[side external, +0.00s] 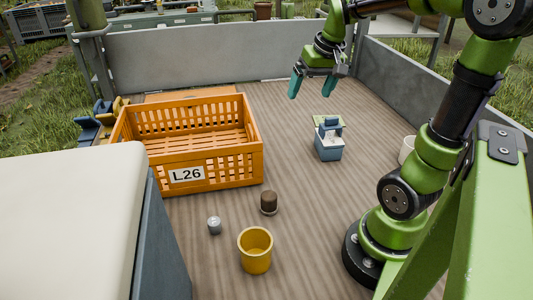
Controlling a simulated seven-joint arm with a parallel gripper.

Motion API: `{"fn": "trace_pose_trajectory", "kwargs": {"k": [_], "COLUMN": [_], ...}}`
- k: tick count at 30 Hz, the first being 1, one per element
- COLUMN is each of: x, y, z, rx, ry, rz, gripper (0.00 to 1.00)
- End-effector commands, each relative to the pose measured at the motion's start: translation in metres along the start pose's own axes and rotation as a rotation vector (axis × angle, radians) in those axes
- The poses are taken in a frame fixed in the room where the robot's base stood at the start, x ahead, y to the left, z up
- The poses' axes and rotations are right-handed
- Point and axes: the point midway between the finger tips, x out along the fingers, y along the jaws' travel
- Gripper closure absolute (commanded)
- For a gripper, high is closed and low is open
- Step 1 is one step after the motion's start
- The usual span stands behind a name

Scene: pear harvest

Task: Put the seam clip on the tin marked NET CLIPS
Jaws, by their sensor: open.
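My gripper (312,88) hangs above the far part of the deck with its two teal fingers apart and nothing between them. A blue-grey box-like item (328,150) with a pale green piece at its top stands on the deck below and slightly right of it, clear of the fingers. A small grey metallic piece (214,226) lies in front of the crate. A dark brown, round item (268,202) stands to its right. I cannot tell which item is the seam clip or the tin, and no NET CLIPS marking is readable.
An orange crate (187,187) labelled L26 stands at left and looks empty. A yellow cup (255,252) stands in front. A white cup (406,148) is partly hidden behind my arm. Low grey walls (220,52) edge the deck. The middle of the deck (285,140) is clear.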

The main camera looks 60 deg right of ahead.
Motion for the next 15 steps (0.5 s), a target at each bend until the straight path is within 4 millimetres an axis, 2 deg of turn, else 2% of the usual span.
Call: {"fn": "trace_pose_trajectory", "kwargs": {"k": [1,3,6,10,12,15], "x": [-0.009,-0.017,-0.026,-0.032,-0.033,-0.033], "y": [-0.035,-0.072,-0.109,-0.133,-0.138,-0.141], "z": [0.021,0.051,0.093,0.135,0.148,0.156], "rx": [-0.056,-0.107,-0.169,-0.217,-0.229,-0.237], "ry": [0.038,0.078,0.122,0.154,0.162,0.168], "rz": [-0.058,-0.133,-0.230,-0.320,-0.349,-0.367], "gripper": [0.07,0.07,0.07,0.07,0.07,0.07]}}
